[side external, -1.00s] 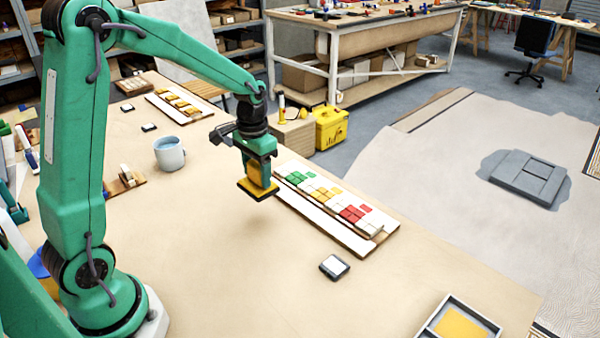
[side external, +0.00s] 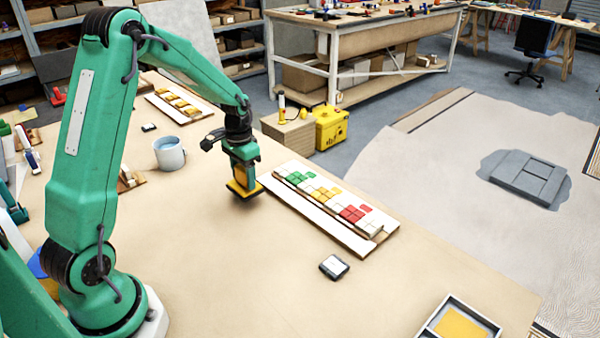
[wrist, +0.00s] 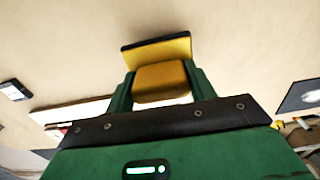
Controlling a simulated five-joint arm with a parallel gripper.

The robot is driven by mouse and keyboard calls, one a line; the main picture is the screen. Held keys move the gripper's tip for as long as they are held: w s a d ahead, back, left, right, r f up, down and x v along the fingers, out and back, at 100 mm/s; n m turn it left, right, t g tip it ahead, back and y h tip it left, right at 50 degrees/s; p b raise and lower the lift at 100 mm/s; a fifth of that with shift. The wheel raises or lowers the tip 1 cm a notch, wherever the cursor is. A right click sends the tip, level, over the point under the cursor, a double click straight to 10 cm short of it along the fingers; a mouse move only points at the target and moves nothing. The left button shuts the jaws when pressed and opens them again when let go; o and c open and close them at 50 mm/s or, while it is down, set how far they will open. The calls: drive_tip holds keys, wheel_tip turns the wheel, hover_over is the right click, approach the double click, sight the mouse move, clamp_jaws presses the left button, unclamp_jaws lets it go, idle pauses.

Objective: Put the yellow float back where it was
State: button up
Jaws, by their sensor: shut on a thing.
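My gripper (side external: 244,178) is shut on the yellow float (side external: 241,190), a yellow block handle on a flat plate with a dark underside. The float hangs just left of the panel with coloured tiles, low over the tabletop; I cannot tell whether it touches the table. In the wrist view the float's yellow handle (wrist: 161,82) sits between the two green fingers (wrist: 159,88), with its plate beyond them.
The tile panel (side external: 300,208) carries green, yellow, red and white tiles. A grey-blue mug (side external: 169,155) stands left of my gripper. A small dark-edged pad (side external: 334,267) lies in front, and a tray with a yellow inside (side external: 461,324) is at the front right. The table's middle is clear.

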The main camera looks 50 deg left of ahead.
sight(244, 183)
drive_tip(key=shift+f, duration=1.55)
drive_tip(key=shift+f, duration=0.15)
drive_tip(key=o, duration=0.9)
wheel_tip(244, 183, up, 11)
drive_tip(key=shift+r, duration=0.65)
